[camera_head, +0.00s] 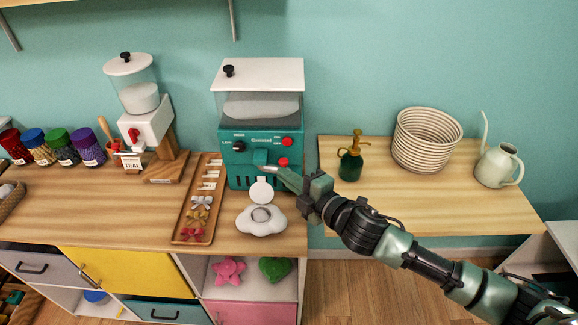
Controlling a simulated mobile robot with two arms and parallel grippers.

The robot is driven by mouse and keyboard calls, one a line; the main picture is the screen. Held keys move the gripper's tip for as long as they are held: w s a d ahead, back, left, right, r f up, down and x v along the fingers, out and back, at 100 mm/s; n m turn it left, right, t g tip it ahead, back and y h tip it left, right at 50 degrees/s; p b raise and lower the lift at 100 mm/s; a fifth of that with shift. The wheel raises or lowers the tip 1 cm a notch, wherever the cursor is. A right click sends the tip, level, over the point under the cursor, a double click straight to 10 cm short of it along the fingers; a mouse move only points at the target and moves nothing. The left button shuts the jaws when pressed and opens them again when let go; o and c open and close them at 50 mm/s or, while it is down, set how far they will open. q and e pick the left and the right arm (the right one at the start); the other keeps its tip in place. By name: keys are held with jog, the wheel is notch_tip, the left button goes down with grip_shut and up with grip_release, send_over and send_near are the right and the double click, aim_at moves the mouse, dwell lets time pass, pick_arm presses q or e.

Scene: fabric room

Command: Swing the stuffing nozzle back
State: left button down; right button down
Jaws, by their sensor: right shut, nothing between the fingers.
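A teal stuffing machine (242,168) with a clear hopper of white filling stands at the back of the wooden counter. Its stuffing nozzle (263,168) is on the lower front, close to the fingertips. My right gripper (279,172) reaches in from the right and is shut with nothing in it, its tips at the machine's front near the nozzle. I cannot tell whether they touch. A white cloud-shaped item (262,221) with an upright round flap lies on the counter just in front of the machine. My left gripper is not in view.
A wooden tray (192,239) with bows lies left of the cloud-shaped item. A white dispenser (146,125) and several bead jars (60,147) stand further left. On the right table are a green spray bottle (351,160), a woven basket (426,140) and a watering can (498,166).

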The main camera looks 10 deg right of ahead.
aim_at(282, 159)
jog(key=shift+w+d+f, duration=0.15)
jog(key=shift+w+d, duration=0.15)
jog(key=shift+w, duration=0.35)
jog(key=shift+w+d+f, duration=0.15)
jog(key=shift+w+d, duration=0.1)
jog(key=shift+w, duration=0.35)
jog(key=shift+w+d+r+p, duration=0.15)
jog(key=shift+w+d+p, duration=0.45)
jog(key=shift+d+p, duration=0.05)
jog(key=shift+w+d, duration=0.25)
jog(key=shift+w, duration=0.05)
